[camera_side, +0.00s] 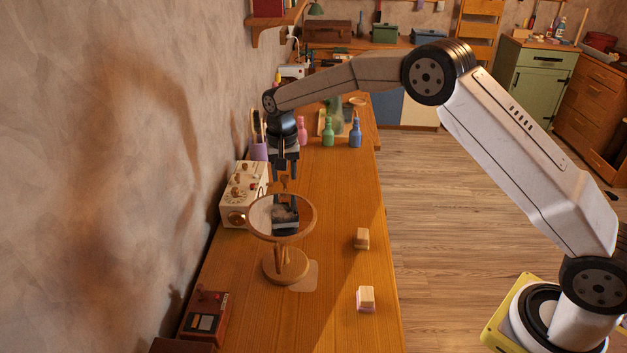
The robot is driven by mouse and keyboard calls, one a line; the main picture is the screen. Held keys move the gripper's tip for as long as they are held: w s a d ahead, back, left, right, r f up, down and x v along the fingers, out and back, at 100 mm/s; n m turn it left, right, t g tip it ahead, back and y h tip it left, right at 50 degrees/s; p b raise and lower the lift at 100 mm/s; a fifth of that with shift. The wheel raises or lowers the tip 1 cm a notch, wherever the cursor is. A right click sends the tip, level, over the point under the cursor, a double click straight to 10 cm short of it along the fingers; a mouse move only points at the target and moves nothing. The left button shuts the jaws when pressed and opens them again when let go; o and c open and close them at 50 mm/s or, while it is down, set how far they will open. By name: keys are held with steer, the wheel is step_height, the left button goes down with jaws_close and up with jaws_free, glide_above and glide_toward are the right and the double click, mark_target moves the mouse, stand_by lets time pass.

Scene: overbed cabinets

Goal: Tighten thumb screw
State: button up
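A round wooden hoop (312,222) stands tilted on a wooden post and round base (286,266) on the bench. A small brown piece, apparently the thumb screw (284,183), shows at the hoop's top edge. My gripper (284,178) points down just above the hoop. Its two dark fingers look apart, one on each side of the small piece. I see no clear contact between them. The dark and pale shapes inside the ring are too small to make out.
A cream box with dials (238,190) stands close behind-left, near the wall. Pink, green and blue bottles (328,133) stand farther back. Two small blocks (362,238) lie to the right. A red box (206,315) sits at front left. The bench's right-front surface is mostly clear.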

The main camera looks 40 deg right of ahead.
mark_target(285, 176)
steer(key=shift+o, duration=0.8)
steer(key=shift+r, duration=3.9)
steer(key=s+d+f+n+t, duration=0.1)
steer(key=s+f+n, duration=0.1)
steer(key=s, duration=0.8)
steer(key=s+d+f+n, duration=0.2)
steer(key=s, duration=0.8)
steer(key=s+d+f+n+t, duration=0.1)
steer(key=s+d+f+n, duration=0.1)
steer(key=s, duration=0.8)
steer(key=shift+s+f+t, duration=0.15)
steer(key=shift+s+t, duration=0.05)
steer(key=shift+t, duration=0.1)
